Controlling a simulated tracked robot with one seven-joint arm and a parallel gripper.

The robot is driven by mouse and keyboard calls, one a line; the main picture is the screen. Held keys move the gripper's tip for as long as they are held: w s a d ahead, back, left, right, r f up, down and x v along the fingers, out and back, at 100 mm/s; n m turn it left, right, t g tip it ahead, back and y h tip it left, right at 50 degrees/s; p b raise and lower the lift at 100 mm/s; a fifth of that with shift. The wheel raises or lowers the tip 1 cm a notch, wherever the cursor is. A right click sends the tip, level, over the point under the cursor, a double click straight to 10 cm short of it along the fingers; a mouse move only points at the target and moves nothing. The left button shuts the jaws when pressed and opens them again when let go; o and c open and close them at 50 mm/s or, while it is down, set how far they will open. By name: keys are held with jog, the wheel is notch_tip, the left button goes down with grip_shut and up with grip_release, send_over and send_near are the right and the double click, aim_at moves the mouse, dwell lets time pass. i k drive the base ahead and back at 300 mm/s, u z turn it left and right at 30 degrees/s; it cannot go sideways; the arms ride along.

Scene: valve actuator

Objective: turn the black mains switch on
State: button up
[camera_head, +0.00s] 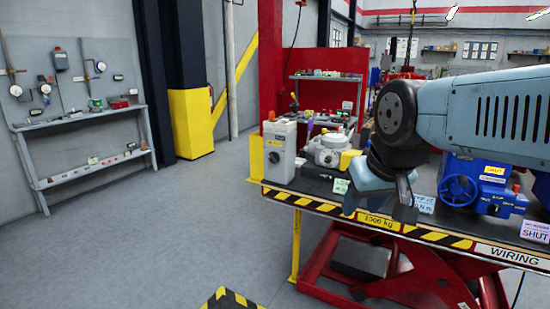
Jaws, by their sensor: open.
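A light grey box (281,142) stands upright at the left end of the lift table. A round black switch (274,157) sits on the lower part of its front face. The knob's exact setting is too small to tell. My gripper (378,207) hangs over the table's front edge, to the right of the grey box and clear of it. Its jaws point down, are open, and hold nothing that I can see. My arm covers the middle of the table behind it.
A white-grey actuator (332,149) stands right of the box. A blue valve actuator (482,183) with a handwheel is further right. Small cards stand along the table (290,198), which has a striped front edge. A yellow post (256,158) is left of the box. The floor at left is clear.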

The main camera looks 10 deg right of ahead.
aim_at(274, 157)
jog(key=z, duration=0.05)
jog(key=k, duration=0.55)
jog(key=z, duration=0.7)
jog(key=i, duration=1.5)
jog(key=u, duration=0.2)
